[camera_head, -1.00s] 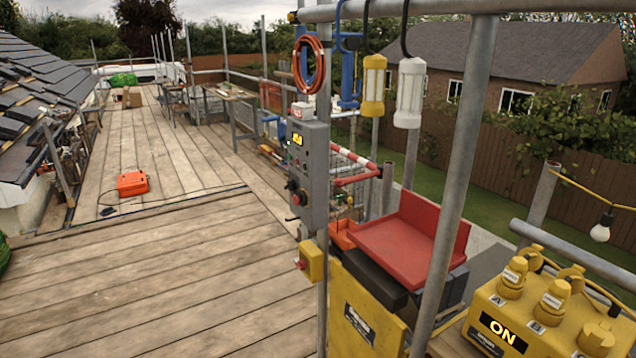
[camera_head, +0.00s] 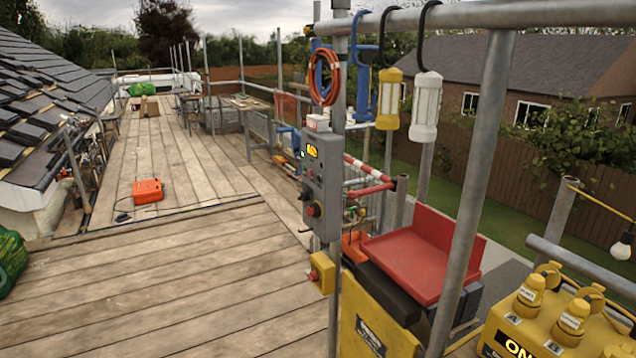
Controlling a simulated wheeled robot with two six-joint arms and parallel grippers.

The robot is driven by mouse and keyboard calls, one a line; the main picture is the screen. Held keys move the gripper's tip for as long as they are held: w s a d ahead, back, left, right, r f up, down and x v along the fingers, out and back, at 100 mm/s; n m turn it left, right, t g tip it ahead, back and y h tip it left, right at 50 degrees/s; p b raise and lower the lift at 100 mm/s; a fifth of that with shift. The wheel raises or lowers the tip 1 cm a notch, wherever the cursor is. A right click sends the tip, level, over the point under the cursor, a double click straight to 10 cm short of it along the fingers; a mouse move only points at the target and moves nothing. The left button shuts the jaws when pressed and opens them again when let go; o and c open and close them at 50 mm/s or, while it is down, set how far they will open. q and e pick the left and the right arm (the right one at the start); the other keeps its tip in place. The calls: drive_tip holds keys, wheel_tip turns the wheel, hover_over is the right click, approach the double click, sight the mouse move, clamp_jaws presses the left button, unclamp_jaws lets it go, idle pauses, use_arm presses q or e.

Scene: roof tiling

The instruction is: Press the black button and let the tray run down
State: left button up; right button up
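The grey control box (camera_head: 322,195) is fixed to a scaffold pole right of the middle. It has a lit yellow display (camera_head: 313,151), a red button (camera_head: 314,209) low on its front and small dark controls above that. I cannot tell for sure which control is the black button. The red tray (camera_head: 405,265) sits at the top of the hoist, right of the control box, with a raised back side. It looks empty. A yellow box with a red button (camera_head: 321,272) hangs below the control box. Neither of my grippers is in view.
A scaffold pole (camera_head: 468,190) stands in front of the tray's right side. A yellow power unit (camera_head: 530,325) is at the lower right. Work lamps (camera_head: 426,105) hang from the top rail. The plank deck on the left is mostly clear, with an orange case (camera_head: 148,191) on it.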

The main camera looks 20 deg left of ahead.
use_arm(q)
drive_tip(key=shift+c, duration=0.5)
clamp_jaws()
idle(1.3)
